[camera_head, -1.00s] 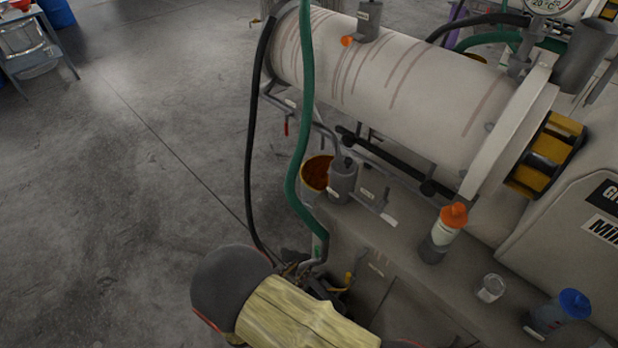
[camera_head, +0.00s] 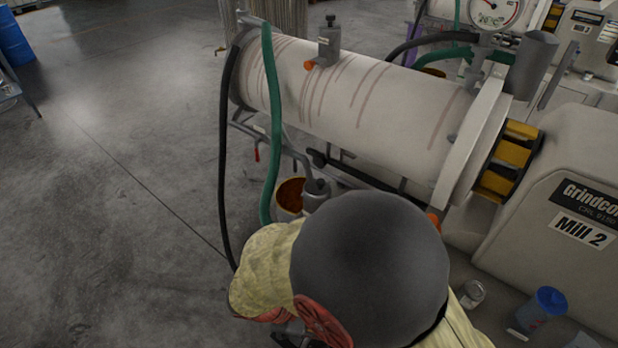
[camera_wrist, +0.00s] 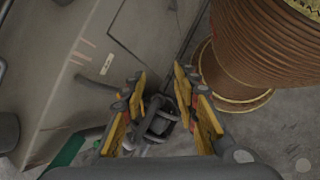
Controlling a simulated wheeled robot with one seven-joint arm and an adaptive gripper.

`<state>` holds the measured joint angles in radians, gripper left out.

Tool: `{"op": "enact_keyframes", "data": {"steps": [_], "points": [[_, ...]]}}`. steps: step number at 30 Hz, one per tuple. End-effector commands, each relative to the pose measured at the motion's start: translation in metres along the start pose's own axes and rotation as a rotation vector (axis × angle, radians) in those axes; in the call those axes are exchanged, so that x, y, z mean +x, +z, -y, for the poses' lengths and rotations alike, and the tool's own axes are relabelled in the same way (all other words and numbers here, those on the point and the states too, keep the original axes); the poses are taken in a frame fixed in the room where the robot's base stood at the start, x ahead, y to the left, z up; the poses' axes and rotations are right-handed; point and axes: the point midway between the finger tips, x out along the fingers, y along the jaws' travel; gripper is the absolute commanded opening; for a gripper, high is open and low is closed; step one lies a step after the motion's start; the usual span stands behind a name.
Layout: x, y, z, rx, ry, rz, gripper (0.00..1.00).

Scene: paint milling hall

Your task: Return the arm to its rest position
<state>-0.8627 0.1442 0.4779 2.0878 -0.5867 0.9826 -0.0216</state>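My arm, with a pale yellow cover and a dark grey rounded joint, fills the lower middle of the head view, in front of the mill. My gripper (camera_wrist: 163,98) shows in the wrist view with its two yellow-and-grey fingers apart. A dark fitting (camera_wrist: 160,120) shows in the gap between them; it looks to be beyond the fingers, with no clear contact on either side. The gripper itself cannot be made out in the head view, where my arm hides that area.
The white mill (camera_head: 350,100) lies close behind my arm. A green hose (camera_head: 272,130) and a black hose (camera_head: 224,160) hang left of it. A clear jar (camera_head: 471,293) and blue-capped bottle (camera_head: 540,308) stand right. A brown ribbed container (camera_wrist: 265,45) is near the gripper. Floor at left is clear.

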Motion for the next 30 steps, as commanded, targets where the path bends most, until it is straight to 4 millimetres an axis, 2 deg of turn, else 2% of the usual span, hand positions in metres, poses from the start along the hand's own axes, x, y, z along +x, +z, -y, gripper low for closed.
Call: {"op": "enact_keyframes", "data": {"steps": [1,6,15,20,27,30], "points": [[-0.011,0.015,-0.003,0.093,-0.051,-0.047,0.30],[-0.044,0.056,-0.007,0.382,-0.209,-0.197,0.30],[-0.096,0.130,-0.024,0.859,-0.387,-0.474,0.30],[-0.119,0.178,-0.036,1.090,-0.407,-0.617,0.30],[-0.139,0.257,-0.055,1.359,-0.306,-0.758,0.30],[-0.138,0.273,-0.058,1.416,-0.283,-0.766,0.30]]}}
